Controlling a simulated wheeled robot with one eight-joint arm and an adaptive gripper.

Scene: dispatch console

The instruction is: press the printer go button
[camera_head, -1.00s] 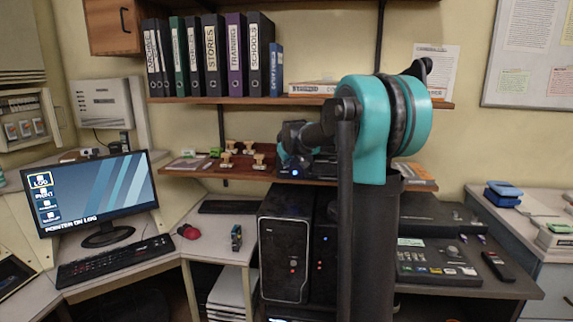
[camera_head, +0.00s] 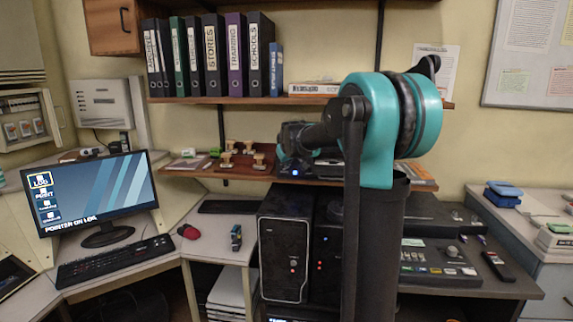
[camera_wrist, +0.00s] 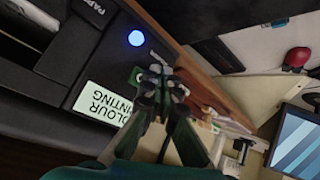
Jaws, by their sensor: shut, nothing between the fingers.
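The black printer (camera_wrist: 85,45) fills the upper left of the wrist view, with a glowing round blue light (camera_wrist: 136,38) and a pale green "COLOUR PRINTING" label (camera_wrist: 104,103). A small green spot with a white mark (camera_wrist: 137,75) lies beside my fingertips; I cannot tell whether it is the go button. My gripper (camera_wrist: 158,82) is shut and empty, its tips close to the printer's edge. I cannot tell if they touch it. In the head view, the printer's blue light (camera_head: 295,173) shows on the lower shelf, and my arm hides much of the printer.
Rubber stamps (camera_head: 228,155) stand on the lower shelf (camera_head: 215,174) left of the printer. Binders (camera_head: 210,55) line the shelf above. Black computer towers (camera_head: 284,255) stand below. A monitor (camera_head: 98,192) and red mouse (camera_head: 188,232) are on the left desk.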

